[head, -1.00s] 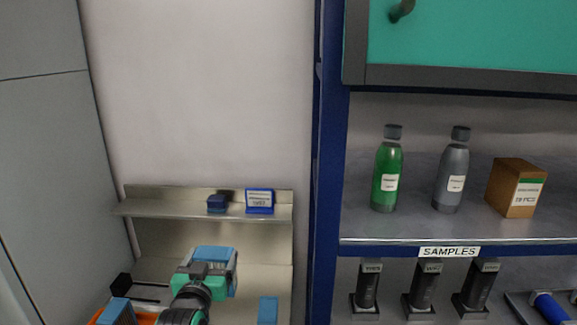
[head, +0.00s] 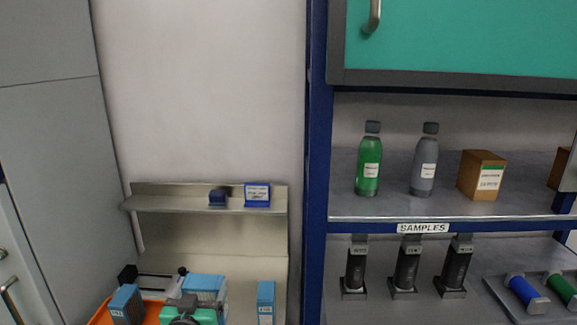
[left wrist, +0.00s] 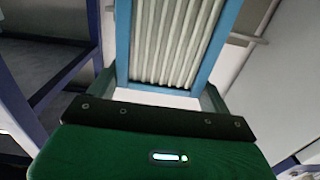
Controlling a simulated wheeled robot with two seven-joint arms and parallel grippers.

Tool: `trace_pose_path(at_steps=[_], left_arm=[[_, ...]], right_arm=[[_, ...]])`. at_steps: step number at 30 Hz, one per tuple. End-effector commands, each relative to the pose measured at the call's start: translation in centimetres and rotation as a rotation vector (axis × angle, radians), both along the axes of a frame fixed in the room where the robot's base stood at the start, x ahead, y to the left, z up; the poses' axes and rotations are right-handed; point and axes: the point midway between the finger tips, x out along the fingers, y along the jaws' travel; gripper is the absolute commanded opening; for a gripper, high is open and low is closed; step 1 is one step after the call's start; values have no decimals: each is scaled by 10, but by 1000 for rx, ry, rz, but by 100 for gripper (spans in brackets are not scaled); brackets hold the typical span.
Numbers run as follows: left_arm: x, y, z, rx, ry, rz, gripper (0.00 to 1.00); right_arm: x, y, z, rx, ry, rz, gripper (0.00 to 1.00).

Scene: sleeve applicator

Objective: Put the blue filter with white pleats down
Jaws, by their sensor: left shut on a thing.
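The blue filter with white pleats fills the upper middle of the left wrist view (left wrist: 180,40), its pleats facing the camera. In the head view it shows as a blue block (head: 203,284) at the bottom left. My left gripper (left wrist: 160,95) is shut on the filter's near end; in the head view the teal gripper (head: 190,308) is just below it. The filter appears in front of the steel bench, but I cannot tell whether it touches anything. My right gripper is in neither view.
An orange tray (head: 97,318) with a blue box (head: 126,305) is left of the gripper. Another blue box (head: 265,302) stands to the right. A small steel shelf (head: 170,203) is behind. A blue rack (head: 318,200) with bottles stands further right.

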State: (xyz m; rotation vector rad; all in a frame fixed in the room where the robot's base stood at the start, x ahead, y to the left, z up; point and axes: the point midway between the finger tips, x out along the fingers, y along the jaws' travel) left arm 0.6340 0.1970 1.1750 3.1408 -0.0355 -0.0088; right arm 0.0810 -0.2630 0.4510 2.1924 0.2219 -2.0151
Motion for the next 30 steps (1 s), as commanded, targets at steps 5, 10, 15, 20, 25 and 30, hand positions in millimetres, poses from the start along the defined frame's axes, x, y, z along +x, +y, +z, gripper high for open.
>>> trace_pose_path(at_steps=[5,10,15,20,25,30], left_arm=[[-24,3,-22,0,4,6,37],[-60,7,-50,1,6,14,37],[-103,11,-75,2,6,19,37],[-139,14,-89,2,3,22,37],[-163,15,-96,1,1,23,37],[-172,16,-98,1,-1,22,37]], right_arm=[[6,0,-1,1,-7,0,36],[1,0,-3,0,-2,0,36],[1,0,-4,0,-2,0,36],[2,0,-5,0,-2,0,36],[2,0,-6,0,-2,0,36],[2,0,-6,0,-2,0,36]])
